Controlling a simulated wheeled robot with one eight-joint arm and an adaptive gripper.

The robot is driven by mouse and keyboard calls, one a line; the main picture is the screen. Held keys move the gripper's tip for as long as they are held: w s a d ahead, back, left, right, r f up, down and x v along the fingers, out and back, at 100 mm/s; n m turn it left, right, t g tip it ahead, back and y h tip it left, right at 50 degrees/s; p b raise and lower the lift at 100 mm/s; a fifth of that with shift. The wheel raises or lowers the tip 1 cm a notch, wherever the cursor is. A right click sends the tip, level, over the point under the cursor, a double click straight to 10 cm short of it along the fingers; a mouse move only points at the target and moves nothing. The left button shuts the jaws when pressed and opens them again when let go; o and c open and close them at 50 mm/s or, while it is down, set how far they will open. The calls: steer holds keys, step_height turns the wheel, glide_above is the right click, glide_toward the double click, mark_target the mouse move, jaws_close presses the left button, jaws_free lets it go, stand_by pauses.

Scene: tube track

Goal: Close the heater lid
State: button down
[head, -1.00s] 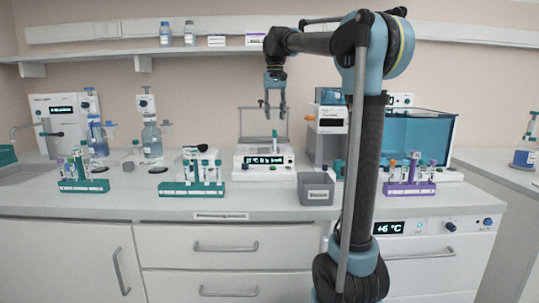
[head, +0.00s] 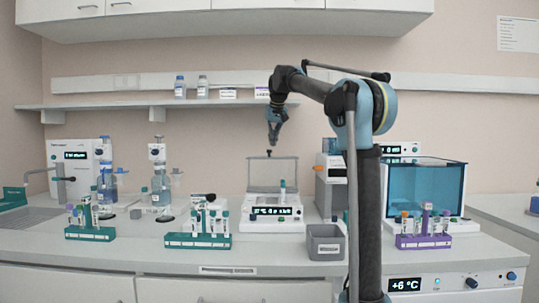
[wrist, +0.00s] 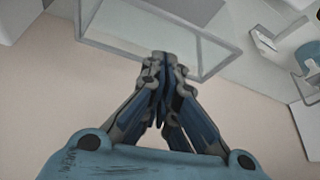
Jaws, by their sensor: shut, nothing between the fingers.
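The heater (head: 273,225) is a white block with a lit display on the bench, near the middle of the head view. Its clear, grey-framed lid (head: 262,174) stands open and upright at the back. A small dark knob (head: 269,154) shows at the lid's top edge. A tube (head: 282,188) stands up from the heater. My gripper (head: 273,144) is shut and empty, pointing down just above the lid's top edge. In the wrist view, the shut fingertips (wrist: 159,62) overlap the lid's frame (wrist: 110,45); I cannot tell if they touch it.
A grey bin (head: 325,243) stands to the right of the heater, with a white and grey device (head: 331,172) behind it. A teal tube rack (head: 198,241) is to the left and a purple rack (head: 424,242) to the right. A shelf (head: 130,105) runs along the wall.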

steer(key=w+a+r+t, duration=0.2)
steer(key=w+r, duration=0.3)
steer(key=x, duration=1)
steer(key=shift+s+d+r+n+y, duration=0.1)
steer(key=shift+s+y, duration=0.05)
steer(key=shift+s, duration=0.5)
steer(key=shift+s+d+r+n+y, duration=0.1)
steer(key=shift+s+d, duration=0.05)
steer(key=shift+s, duration=0.5)
steer(key=shift+s+d+r+n+y, duration=0.1)
steer(key=shift+s+y, duration=0.05)
steer(key=shift+s, duration=0.5)
steer(key=shift+s, duration=0.15)
